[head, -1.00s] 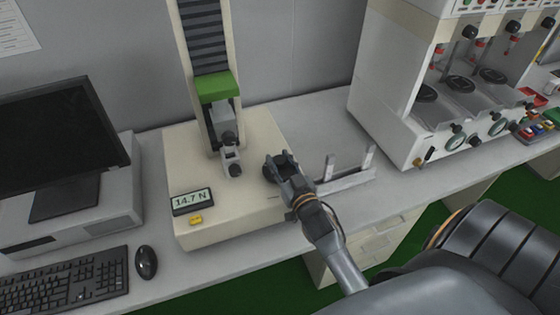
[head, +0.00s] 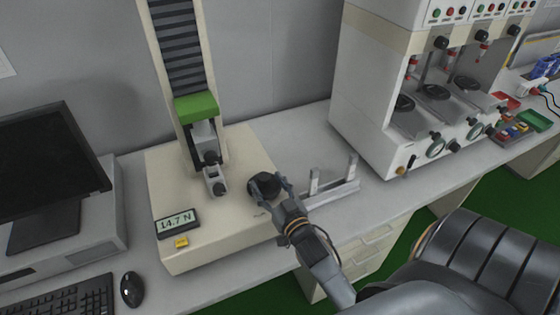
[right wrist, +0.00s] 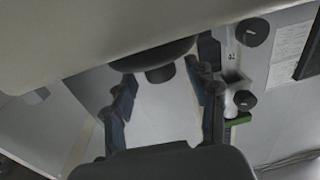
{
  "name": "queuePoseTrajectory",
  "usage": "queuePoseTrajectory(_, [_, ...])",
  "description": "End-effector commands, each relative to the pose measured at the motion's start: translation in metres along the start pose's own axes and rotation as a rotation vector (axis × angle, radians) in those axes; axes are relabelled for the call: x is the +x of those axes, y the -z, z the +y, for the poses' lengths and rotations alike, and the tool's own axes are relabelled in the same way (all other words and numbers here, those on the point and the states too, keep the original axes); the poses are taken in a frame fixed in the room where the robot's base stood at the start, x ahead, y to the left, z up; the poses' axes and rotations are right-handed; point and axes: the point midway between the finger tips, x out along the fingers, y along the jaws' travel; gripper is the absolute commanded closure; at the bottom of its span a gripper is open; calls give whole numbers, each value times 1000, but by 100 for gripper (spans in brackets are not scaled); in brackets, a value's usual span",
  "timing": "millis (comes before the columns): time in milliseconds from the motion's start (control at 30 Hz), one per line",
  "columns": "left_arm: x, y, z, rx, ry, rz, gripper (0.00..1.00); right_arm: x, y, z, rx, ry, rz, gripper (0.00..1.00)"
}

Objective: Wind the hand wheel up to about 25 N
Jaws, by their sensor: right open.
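The hand wheel (head: 263,185) is a dark round knob on the right side of the cream test stand (head: 205,247). The stand's display (head: 178,223) reads 14.7 N. My right gripper (head: 269,181) is open, its fingers spread at the wheel, one on each side. In the right wrist view the dark wheel (right wrist: 150,56) is at the top, between the open fingers of the gripper (right wrist: 164,84). I cannot tell whether a finger touches it. My left gripper is not in view.
A yellow button (head: 182,242) is below the display. A grey metal bracket (head: 335,190) stands right of the wheel, close to my right gripper. A monitor (head: 45,165) and mouse (head: 132,289) are on the left, a large white machine (head: 375,110) on the right.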

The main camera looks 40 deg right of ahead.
Motion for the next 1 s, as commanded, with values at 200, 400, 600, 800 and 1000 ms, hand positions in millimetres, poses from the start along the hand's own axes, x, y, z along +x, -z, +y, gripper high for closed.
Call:
queuePoseTrajectory(200, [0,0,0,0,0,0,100,-49,-2,0,2,-1,-5,42])
queuePoseTrajectory(400, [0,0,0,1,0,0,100,-80,-1,0,2,-1,-2,42])
queuePoseTrajectory(600, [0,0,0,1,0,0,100,-91,0,0,0,-1,0,42])
queuePoseTrajectory(800, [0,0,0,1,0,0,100,-92,0,0,0,-1,1,42])
queuePoseTrajectory(1000, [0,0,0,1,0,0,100,-92,0,0,1,-1,1,42])
